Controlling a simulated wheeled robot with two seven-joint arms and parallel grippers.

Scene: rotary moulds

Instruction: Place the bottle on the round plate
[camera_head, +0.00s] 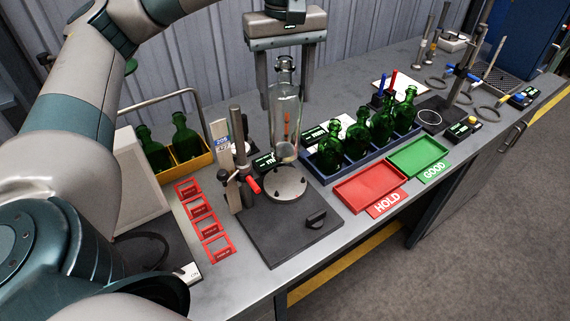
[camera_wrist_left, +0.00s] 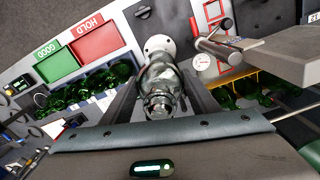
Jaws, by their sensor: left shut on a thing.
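A clear glass bottle (camera_head: 286,122) stands upright between the fingers of my left gripper (camera_head: 285,75), which is shut on it around its upper part. Its base appears just above the far part of the round plate (camera_head: 287,186); I cannot tell whether they touch. The plate is a grey disc with small holes on a dark base (camera_head: 300,229). In the left wrist view, the bottle (camera_wrist_left: 160,84) points away between the fingers, and the pale plate (camera_wrist_left: 157,43) shows partly behind its base. My right gripper is not in view.
A post with a dial gauge (camera_head: 241,148) stands close left of the plate. A blue crate (camera_head: 326,176) of green bottles is at right, near the red HOLD tray (camera_head: 368,187) and green GOOD tray (camera_head: 419,156). A yellow crate (camera_head: 193,160) of green bottles stands at left.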

